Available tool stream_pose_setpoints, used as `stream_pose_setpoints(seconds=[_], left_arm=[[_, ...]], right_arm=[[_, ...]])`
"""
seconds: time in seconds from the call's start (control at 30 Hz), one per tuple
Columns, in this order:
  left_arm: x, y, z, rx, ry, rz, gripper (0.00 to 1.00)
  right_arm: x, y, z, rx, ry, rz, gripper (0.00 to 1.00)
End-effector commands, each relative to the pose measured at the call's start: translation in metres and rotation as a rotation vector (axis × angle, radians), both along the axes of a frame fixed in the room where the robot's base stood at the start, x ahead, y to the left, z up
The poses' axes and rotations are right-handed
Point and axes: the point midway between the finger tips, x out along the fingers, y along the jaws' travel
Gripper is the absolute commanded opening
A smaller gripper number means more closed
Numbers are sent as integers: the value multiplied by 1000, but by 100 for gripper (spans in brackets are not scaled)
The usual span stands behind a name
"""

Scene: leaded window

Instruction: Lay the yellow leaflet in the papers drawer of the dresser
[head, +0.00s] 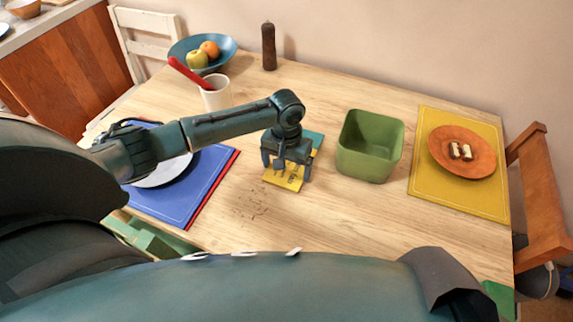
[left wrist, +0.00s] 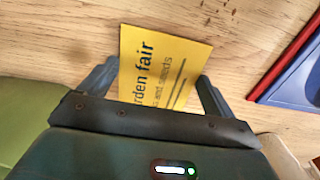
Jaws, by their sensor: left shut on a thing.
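The yellow leaflet (head: 285,184) is at the middle of the wooden table, under my left gripper (head: 286,170). In the left wrist view the leaflet (left wrist: 160,62) shows dark print reading "rden fair" and lies between the two fingers of my left gripper (left wrist: 155,85). The gripper is shut on it, with a finger along each side. Whether the leaflet touches the table is hard to tell. A teal flat piece (head: 315,138) shows just behind the gripper. No papers drawer can be made out. My right gripper is not in view.
A green bin (head: 346,160) stands close right of the gripper. Further right, a yellow mat (head: 425,180) holds an orange plate (head: 436,148). Left are a blue mat (head: 205,185), a white cup (head: 216,95) and a fruit bowl (head: 228,50). A brown mill (head: 268,45) stands behind. Dark crumbs lie in front.

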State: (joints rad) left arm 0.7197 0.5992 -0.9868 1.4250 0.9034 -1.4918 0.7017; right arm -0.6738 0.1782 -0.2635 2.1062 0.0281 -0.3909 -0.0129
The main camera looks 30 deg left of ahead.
Motion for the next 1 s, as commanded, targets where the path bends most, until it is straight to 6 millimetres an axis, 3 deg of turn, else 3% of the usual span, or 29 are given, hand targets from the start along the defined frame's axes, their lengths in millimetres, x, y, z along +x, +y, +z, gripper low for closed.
stream_pose_setpoints(seconds=[0.27,0.3,0.4,0.7,0.87,1.0], left_arm=[[0,0,-2,-1,0,0,65],[0,0,-2,-1,-1,-1,92],[0,0,-2,-1,-1,-1,100],[1,0,3,0,-3,-1,100],[1,0,27,-1,-5,-3,100],[1,-1,58,-2,-4,-1,100]], right_arm=[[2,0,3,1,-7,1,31],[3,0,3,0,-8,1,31],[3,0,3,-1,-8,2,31],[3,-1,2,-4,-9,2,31],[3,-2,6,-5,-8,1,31],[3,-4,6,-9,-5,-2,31]])
